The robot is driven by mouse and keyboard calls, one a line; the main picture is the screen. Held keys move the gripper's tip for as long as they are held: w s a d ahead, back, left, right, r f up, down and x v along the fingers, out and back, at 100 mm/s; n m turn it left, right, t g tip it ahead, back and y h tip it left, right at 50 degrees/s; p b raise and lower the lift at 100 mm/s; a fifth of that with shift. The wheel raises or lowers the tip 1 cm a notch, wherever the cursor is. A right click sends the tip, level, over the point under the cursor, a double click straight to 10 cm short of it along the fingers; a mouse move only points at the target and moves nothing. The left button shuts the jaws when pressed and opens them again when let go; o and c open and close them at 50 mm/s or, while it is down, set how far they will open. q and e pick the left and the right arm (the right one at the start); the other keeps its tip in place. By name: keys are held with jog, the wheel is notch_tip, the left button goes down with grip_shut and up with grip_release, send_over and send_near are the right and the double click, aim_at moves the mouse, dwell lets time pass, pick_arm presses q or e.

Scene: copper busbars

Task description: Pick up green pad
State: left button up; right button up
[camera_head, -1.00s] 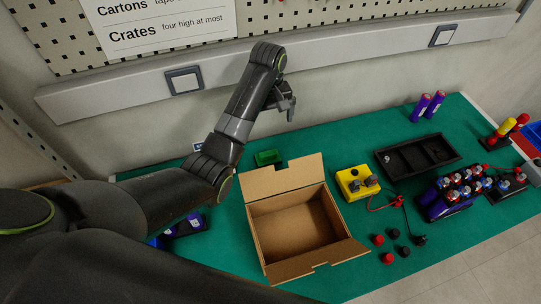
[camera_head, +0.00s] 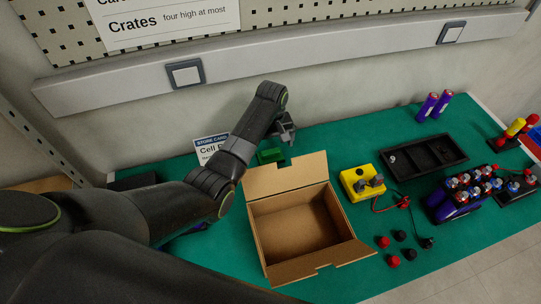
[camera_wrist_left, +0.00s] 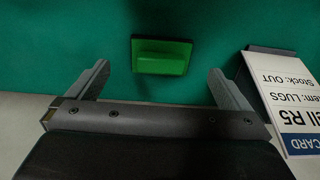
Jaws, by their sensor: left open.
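The green pad (camera_head: 270,156) lies on the green mat behind the open cardboard box. My left gripper (camera_head: 287,134) is above it and a little behind it in the head view. In the left wrist view the pad (camera_wrist_left: 161,56) shows whole, with a raised ridge, ahead of and between the spread fingers (camera_wrist_left: 158,82). The jaws are open and empty, apart from the pad. My right gripper is in neither view.
The open cardboard box (camera_head: 262,236) stands just in front of the pad. A store card (camera_wrist_left: 285,100) stands beside the gripper. A yellow box (camera_head: 354,189), a black tray (camera_head: 416,171) and purple cells (camera_head: 427,107) are farther right. The wall rail (camera_head: 120,90) runs behind.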

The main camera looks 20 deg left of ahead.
aim_at(270, 151)
pick_arm(q)
jog(key=shift+w+a+f, duration=0.15)
jog(key=shift+f, duration=1.1)
jog(key=shift+w+a+f, duration=0.1)
jog(key=shift+f, duration=1.1)
jog(key=shift+c, duration=0.4)
jog(key=c, duration=0.9)
jog(key=shift+c, duration=0.2)
jog(key=shift+r, duration=0.15)
notch_tip(270, 151, up, 10)
jog(key=shift+f, duration=0.1)
jog(key=o, duration=0.5)
jog(key=shift+c, duration=0.2)
jog(key=c, duration=0.4)
